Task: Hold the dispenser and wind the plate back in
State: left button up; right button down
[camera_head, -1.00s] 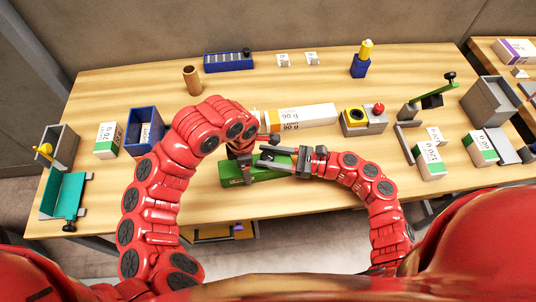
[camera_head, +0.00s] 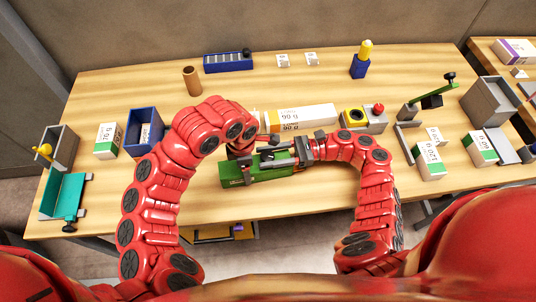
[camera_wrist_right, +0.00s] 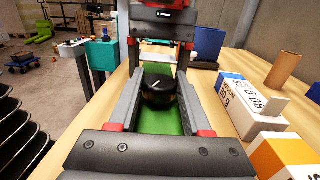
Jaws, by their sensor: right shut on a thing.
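The green dispenser (camera_head: 262,177) lies on the table at the centre, in front of the paper reams. My right gripper (camera_head: 282,154) is over its right part, shut on a black knob; in the right wrist view the dark round knob (camera_wrist_right: 158,88) sits between the fingers, above the green body (camera_wrist_right: 170,122). My left gripper (camera_head: 247,163) reaches down at the dispenser's left part. In the right wrist view its fingers (camera_wrist_right: 160,48) stand on either side beyond the knob; its hold is unclear. I cannot make out the plate.
A white and orange ream (camera_head: 305,117) lies just behind the dispenser. A grey box with a yellow ring and red button (camera_head: 364,119) is at its right. A blue bin (camera_head: 145,131) and a ream (camera_head: 108,141) stand left. The table front right of the dispenser is clear.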

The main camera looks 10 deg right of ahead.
aim_at(268, 155)
jog(key=shift+f, duration=0.1)
jog(key=shift+c, duration=1.6)
grip_release()
notch_tip(268, 155, up, 10)
jog(key=shift+r, duration=0.1)
